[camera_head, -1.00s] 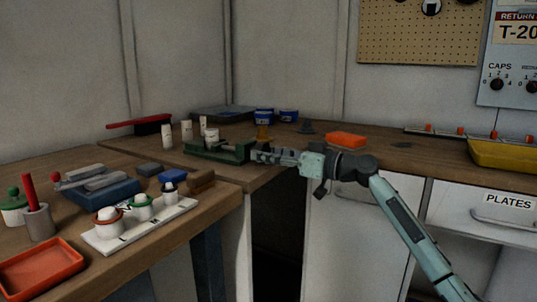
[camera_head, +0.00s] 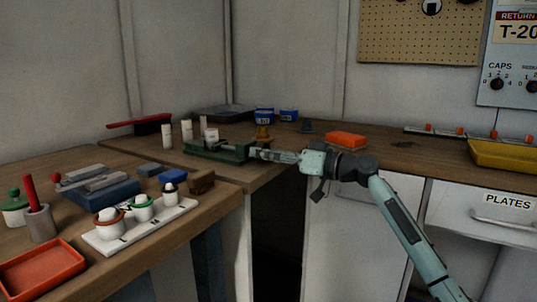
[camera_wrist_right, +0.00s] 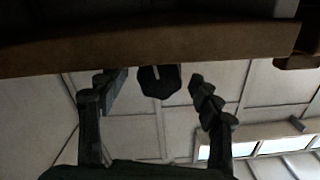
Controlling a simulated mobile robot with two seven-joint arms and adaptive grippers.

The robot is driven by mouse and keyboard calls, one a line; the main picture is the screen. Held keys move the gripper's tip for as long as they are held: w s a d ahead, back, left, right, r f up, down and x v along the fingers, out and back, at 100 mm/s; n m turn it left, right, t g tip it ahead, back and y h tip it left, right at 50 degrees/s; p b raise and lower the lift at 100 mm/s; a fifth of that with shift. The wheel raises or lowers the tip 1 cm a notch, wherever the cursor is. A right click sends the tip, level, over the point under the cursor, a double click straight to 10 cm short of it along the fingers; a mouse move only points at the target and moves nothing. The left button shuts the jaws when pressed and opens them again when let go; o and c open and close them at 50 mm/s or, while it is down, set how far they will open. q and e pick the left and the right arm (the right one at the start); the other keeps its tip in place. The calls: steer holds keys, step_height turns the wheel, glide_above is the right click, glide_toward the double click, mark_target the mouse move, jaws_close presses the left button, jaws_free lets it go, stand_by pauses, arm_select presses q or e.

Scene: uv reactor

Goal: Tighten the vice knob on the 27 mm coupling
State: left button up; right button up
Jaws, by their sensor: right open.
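A green vice (camera_head: 212,152) stands near the front edge of the bench corner in the head view. A white coupling (camera_head: 211,135) stands upright at the vice, apparently between its jaws. My right gripper (camera_head: 256,153) reaches in from the right to the vice's right end, where its fingers hide the knob. In the right wrist view, a dark faceted knob (camera_wrist_right: 160,81) with a pale slot shows between the fingertips of my open right gripper (camera_wrist_right: 155,83). There is a gap on both sides, and neither finger visibly touches it. My left gripper is not in view.
The brown bench edge (camera_wrist_right: 150,48) runs close above the fingers in the wrist view. White cylinders (camera_head: 187,130) stand left of the vice, and an orange-brown piece (camera_head: 263,134) and blue tubs (camera_head: 264,116) behind. A wooden block (camera_head: 201,182) lies in front.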

steer(key=v, duration=1.2)
